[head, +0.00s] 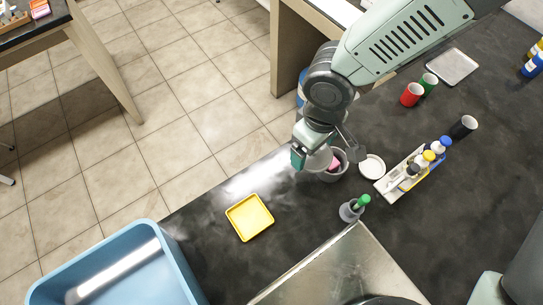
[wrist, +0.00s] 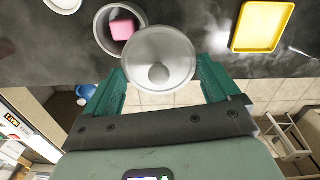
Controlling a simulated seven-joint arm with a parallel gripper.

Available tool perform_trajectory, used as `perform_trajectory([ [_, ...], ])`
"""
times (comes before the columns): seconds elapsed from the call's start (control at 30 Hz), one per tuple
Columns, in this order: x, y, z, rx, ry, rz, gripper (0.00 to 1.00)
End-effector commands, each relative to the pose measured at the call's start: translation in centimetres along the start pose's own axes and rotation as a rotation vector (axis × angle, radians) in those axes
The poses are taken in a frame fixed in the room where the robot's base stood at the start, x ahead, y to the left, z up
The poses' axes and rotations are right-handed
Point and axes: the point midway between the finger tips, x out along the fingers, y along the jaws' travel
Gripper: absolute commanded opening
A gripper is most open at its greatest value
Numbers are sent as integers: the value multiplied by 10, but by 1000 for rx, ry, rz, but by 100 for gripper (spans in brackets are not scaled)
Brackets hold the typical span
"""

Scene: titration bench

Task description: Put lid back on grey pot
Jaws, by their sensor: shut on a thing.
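The grey pot (head: 344,168) stands on the dark bench, its mouth open, with a pink block (head: 335,163) inside. In the wrist view the pot (wrist: 101,38) and the pink block (wrist: 122,29) show at the upper left. My gripper (head: 303,156) is shut on a round pale grey lid (head: 318,161) with a knob (wrist: 158,74). The lid (wrist: 160,45) sits between the green fingers, beside the pot and overlapping part of its rim in the picture. The height of the lid over the pot is hard to tell.
A white round dish (head: 372,167) lies right of the pot, near a bottle rack (head: 383,187). A grey holder with a green-topped item (head: 350,212) stands in front. A yellow tray (head: 249,217) lies at front left. The bench edge is close on the left.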

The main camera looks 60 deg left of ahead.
Motion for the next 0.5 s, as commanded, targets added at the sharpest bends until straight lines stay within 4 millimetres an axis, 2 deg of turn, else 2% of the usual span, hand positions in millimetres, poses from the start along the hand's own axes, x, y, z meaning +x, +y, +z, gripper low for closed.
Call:
perform_trajectory([
  [0.03, -4, 18, 7, 113, 3, 0, 60],
  [0.2, -12, 48, 24, 349, 5, -8, 60],
  [0.37, -11, 56, 29, 413, 6, -12, 60],
  [0.5, -2, 56, 29, 412, 6, -12, 60],
])
